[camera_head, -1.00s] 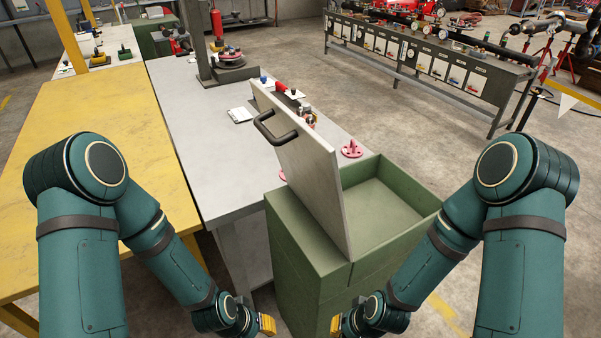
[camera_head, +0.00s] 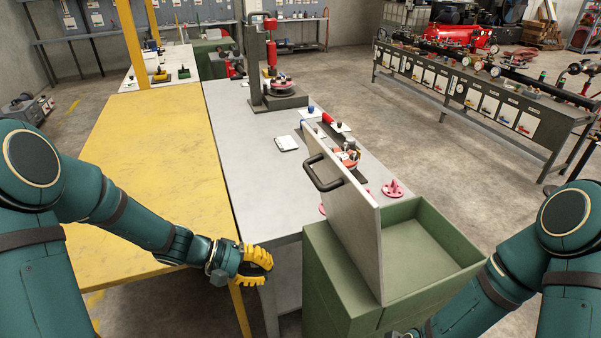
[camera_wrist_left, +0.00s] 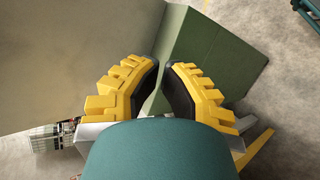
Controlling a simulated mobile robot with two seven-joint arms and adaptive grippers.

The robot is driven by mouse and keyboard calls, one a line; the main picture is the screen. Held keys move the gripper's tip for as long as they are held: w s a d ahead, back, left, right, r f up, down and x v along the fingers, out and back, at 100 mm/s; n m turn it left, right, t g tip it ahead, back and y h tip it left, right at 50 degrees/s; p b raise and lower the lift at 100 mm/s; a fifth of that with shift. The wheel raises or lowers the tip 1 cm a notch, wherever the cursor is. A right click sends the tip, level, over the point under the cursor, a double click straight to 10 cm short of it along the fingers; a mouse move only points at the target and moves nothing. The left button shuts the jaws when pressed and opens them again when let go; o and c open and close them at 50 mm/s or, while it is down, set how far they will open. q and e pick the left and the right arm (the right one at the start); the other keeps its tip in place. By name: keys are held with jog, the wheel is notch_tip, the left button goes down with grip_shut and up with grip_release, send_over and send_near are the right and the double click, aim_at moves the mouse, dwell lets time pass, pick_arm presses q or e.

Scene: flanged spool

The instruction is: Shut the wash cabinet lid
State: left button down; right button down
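The wash cabinet (camera_head: 335,285) is a green box with an open basin at its right, front right of the head view. Its pale grey lid (camera_head: 352,225) stands steeply raised, leaving the basin uncovered. A dark handle (camera_head: 322,180) sticks out from the lid's left face. My left gripper (camera_head: 268,262) is left of the cabinet and below the handle, apart from both. In the left wrist view its two yellow fingers (camera_wrist_left: 164,75) have an empty gap between them, and a green cabinet surface (camera_wrist_left: 215,55) lies beyond. My right gripper is outside the head view; its arm is at lower right.
A grey workbench (camera_head: 250,185) adjoins the cabinet, with a press stand (camera_head: 270,85), pink flanged parts (camera_head: 393,189) and small tools on it. A yellow table (camera_head: 150,160) lies to the left. Open floor separates the cabinet from the long bench (camera_head: 470,90) behind.

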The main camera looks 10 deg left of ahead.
pick_arm(q)
jog(key=w+a+r+t+h+p, duration=0.1)
jog(key=w+a+r+t+h, duration=0.15)
jog(key=r, duration=0.65)
jog(key=w+a+r+t+h, duration=0.2)
jog(key=w+a+r+t, duration=0.15)
jog(key=r, duration=0.45)
jog(key=p+x, duration=0.3)
jog(key=x, duration=1)
jog(key=shift+d+m, duration=0.3)
jog(key=shift+d, duration=0.1)
jog(key=shift+w, duration=0.1)
